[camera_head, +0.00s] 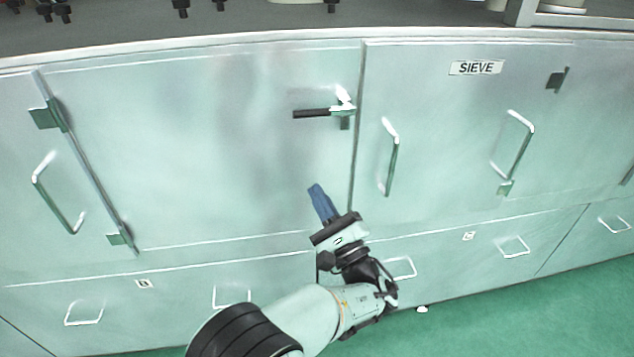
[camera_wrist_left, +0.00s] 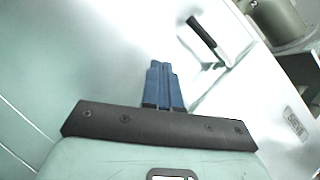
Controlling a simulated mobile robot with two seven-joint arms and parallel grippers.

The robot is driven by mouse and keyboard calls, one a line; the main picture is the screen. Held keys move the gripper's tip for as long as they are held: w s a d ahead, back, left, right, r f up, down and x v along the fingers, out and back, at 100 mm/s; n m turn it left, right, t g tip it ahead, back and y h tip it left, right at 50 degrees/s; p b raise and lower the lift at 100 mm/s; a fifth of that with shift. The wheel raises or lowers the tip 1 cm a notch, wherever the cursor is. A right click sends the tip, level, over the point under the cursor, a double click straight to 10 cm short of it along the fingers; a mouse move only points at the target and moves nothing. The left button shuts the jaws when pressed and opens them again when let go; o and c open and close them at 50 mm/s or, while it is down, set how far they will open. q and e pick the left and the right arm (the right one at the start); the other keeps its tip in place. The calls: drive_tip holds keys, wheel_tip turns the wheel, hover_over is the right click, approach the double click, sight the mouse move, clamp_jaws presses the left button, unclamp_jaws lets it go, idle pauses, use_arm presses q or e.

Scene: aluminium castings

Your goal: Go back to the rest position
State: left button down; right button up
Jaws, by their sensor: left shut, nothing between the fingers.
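My left gripper (camera_head: 315,188) has blue fingers and is shut with nothing between them. It is in front of the pale metal cabinet, below a latch with a black handle (camera_head: 311,113) on the cabinet door (camera_head: 200,140). In the left wrist view the blue fingers (camera_wrist_left: 157,64) lie side by side, and the black latch handle (camera_wrist_left: 201,32) is beyond them to the upper right, apart from them. My right gripper is in neither view.
A door labelled SIEVE (camera_head: 476,68) with upright handles is to the right. Drawers with pull handles (camera_head: 84,313) run along the bottom. The grey countertop (camera_head: 250,18) is above, with black-footed items at its edge. Clear green floor (camera_head: 520,310) shows at lower right.

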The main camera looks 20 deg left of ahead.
use_arm(q)
drive_tip(key=shift+f, duration=0.1)
idle(0.4)
drive_tip(key=s+a+f+m+g+h+p, duration=0.1)
drive_tip(key=s+a+f+g+h, duration=0.2)
drive_tip(key=f, duration=1)
drive_tip(key=s+a+f+g+h, duration=0.1)
drive_tip(key=a+f+g+h, duration=0.3)
drive_tip(key=f, duration=0.8)
drive_tip(key=s+f+n+g+h+p, duration=0.1)
drive_tip(key=s+f+n+g+h, duration=0.25)
drive_tip(key=s+f+g, duration=0.7)
drive_tip(key=s+d+f+n+t+h+p, duration=0.1)
drive_tip(key=s+d+f+n+h, duration=0.5)
drive_tip(key=s+n, duration=0.3)
drive_tip(key=s+d+f+n+t+h+p, duration=0.1)
drive_tip(key=s+d+f+n+h+p, duration=0.1)
drive_tip(key=s+d+f+n+h, duration=0.3)
drive_tip(key=s+d+f+n, duration=0.2)
drive_tip(key=s+f+n, duration=0.2)
drive_tip(key=shift+f+n+h, duration=0.2)
drive_tip(key=shift+n+h, duration=0.15)
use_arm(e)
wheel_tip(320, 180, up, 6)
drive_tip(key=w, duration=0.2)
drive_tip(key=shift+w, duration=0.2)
